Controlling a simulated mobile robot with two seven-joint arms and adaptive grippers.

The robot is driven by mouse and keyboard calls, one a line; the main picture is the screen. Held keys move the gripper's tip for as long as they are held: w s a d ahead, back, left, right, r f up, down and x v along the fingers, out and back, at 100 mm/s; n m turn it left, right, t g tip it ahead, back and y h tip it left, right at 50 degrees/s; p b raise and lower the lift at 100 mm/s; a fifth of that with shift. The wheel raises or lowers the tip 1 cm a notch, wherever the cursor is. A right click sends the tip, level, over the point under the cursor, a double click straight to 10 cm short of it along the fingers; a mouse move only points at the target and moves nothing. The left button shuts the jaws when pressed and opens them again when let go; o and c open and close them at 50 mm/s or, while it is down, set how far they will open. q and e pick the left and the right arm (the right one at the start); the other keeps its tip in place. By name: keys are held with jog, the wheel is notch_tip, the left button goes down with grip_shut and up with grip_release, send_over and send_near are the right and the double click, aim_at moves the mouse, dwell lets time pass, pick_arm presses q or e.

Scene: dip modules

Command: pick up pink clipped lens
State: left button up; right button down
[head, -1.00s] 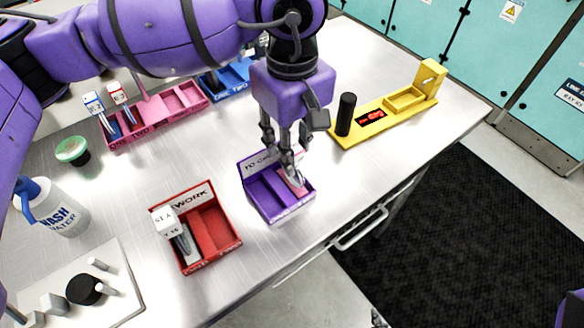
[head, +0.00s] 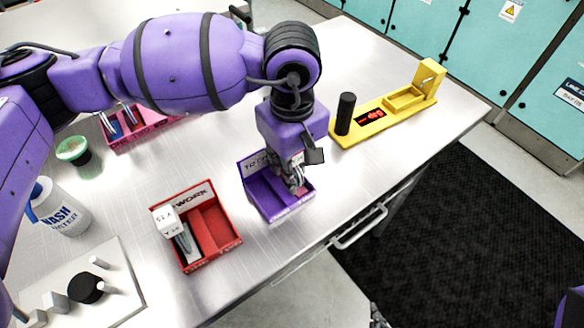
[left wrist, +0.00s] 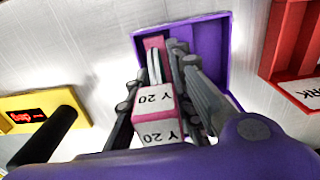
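The pink clipped lens (left wrist: 158,105) has a pink and white block marked "Y 20" and metal prongs pointing down. It stands in the purple tray (left wrist: 223,50), which also shows in the head view (head: 263,194). My left gripper (head: 296,186) is low over this tray and hides most of the lens in the head view. In the left wrist view its fingers (left wrist: 166,66) are on either side of the lens, apart from each other; contact is not clear. Only a small dark tip of my right gripper (head: 378,316) shows at the bottom edge; its state is unclear.
A red "WORK" tray (head: 218,232) with a white-topped clip (head: 168,222) stands left of the purple tray. A yellow fixture (head: 385,116) with a black post (head: 345,113) is at the right. A wash bottle (head: 60,207) and green-topped jar (head: 72,151) stand at the left.

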pick_arm(q)
grip_shut()
